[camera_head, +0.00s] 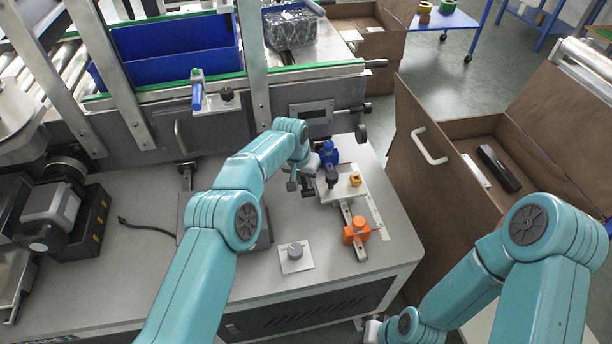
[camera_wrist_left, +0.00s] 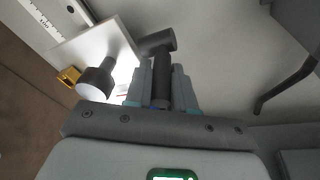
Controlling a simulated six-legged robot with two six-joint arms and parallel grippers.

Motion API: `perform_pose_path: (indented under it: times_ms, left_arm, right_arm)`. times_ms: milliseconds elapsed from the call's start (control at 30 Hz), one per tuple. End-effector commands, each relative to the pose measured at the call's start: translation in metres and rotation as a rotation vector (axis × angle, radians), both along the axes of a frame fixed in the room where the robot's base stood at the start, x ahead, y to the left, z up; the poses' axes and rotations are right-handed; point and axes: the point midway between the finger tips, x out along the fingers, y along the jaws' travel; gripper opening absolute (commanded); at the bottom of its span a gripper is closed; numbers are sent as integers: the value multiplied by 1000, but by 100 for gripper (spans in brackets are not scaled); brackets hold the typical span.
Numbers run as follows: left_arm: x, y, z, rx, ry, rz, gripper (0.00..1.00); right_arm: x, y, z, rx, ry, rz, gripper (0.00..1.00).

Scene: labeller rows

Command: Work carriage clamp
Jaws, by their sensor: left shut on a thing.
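My left gripper (camera_head: 308,184) is at the left side of a white carriage plate (camera_head: 348,188) in the head view. In the left wrist view its fingers (camera_wrist_left: 161,92) are shut on a dark clamp lever (camera_wrist_left: 160,62) with a rounded crosspiece at its top. The plate (camera_wrist_left: 92,48) shows beside the fingers, with a dark knob (camera_wrist_left: 97,80) and a yellow part (camera_wrist_left: 68,76). The yellow part (camera_head: 355,180) also shows in the head view. My right gripper (camera_head: 373,330) is only partly in view at the bottom edge, low and away from the carriage; its fingers are not clear.
An open brown crate (camera_head: 450,150) stands to the right. The front worktop has free room.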

Motion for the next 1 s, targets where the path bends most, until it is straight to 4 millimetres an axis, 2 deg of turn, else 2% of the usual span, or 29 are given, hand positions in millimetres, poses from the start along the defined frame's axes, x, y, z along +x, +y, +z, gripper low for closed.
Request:
perform_pose_path:
  times_ms: [533, 567, 600, 633, 900, 1000]
  left_arm:
    - [1, 1, 1, -21, 32, -4, 0]
    - [1, 1, 1, -20, 32, -4, 27]
    - [1, 1, 1, -20, 33, -4, 40]
    - [1, 1, 1, -20, 33, -4, 45]
    - [1, 1, 1, -21, 33, -4, 45]
    - [0, 2, 8, -21, 32, -5, 45]
  right_arm:
    - [0, 0, -1, 0, 0, 0, 43]
    - [0, 0, -1, 0, 0, 0, 43]
    - [0, 0, -1, 0, 0, 0, 43]
    - [0, 0, -1, 0, 0, 0, 43]
    - [0, 0, -1, 0, 0, 0, 43]
    - [0, 0, -1, 0, 0, 0, 43]
